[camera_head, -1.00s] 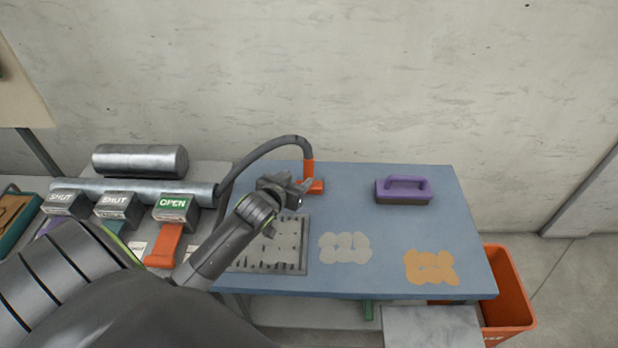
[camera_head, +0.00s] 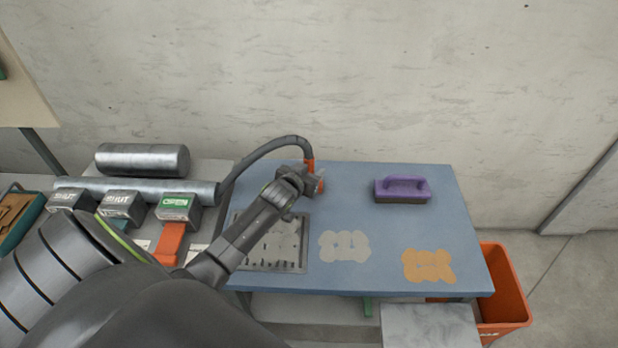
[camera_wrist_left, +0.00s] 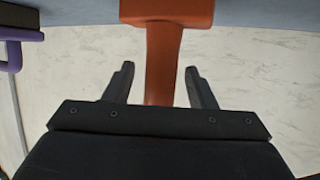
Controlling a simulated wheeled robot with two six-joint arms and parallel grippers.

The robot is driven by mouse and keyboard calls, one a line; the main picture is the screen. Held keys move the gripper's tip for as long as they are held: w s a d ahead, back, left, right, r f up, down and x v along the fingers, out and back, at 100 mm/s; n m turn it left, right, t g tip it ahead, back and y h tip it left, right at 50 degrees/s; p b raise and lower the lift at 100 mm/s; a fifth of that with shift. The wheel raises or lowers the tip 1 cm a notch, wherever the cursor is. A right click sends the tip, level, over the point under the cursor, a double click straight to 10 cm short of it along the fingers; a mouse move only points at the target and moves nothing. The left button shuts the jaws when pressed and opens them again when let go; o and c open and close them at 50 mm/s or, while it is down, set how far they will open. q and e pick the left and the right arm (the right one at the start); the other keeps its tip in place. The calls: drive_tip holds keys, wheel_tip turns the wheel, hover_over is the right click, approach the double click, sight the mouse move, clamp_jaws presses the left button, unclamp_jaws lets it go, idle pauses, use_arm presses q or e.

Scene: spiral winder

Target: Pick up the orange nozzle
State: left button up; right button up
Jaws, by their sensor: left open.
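The orange nozzle (camera_head: 310,164) hangs on the end of a dark curved hose (camera_head: 262,148) at the back left of the blue table. My left gripper (camera_head: 318,182) is at the nozzle and hides part of it in the head view. In the left wrist view the nozzle (camera_wrist_left: 165,60) has a wide block and a narrower stem. The stem lies between the two spread fingers of my left gripper (camera_wrist_left: 160,70), with a gap visible on each side. The left gripper is open and holds nothing. My right gripper is not in view.
A purple-handled brush (camera_head: 402,189) stands at the back right of the table (camera_head: 385,228). A perforated grey plate (camera_head: 270,264) lies under my arm. Grey and orange patches mark the tabletop. A green OPEN box with an orange lever (camera_head: 170,242) is at left. An orange bin (camera_head: 503,290) is at right.

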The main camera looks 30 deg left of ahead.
sight(309, 156)
use_arm(q)
drive_tip(key=shift+c, duration=0.4)
clamp_jaws()
wheel_tip(309, 156, up, 10)
drive_tip(key=shift+r+b, duration=0.1)
drive_tip(key=shift+b, duration=0.55)
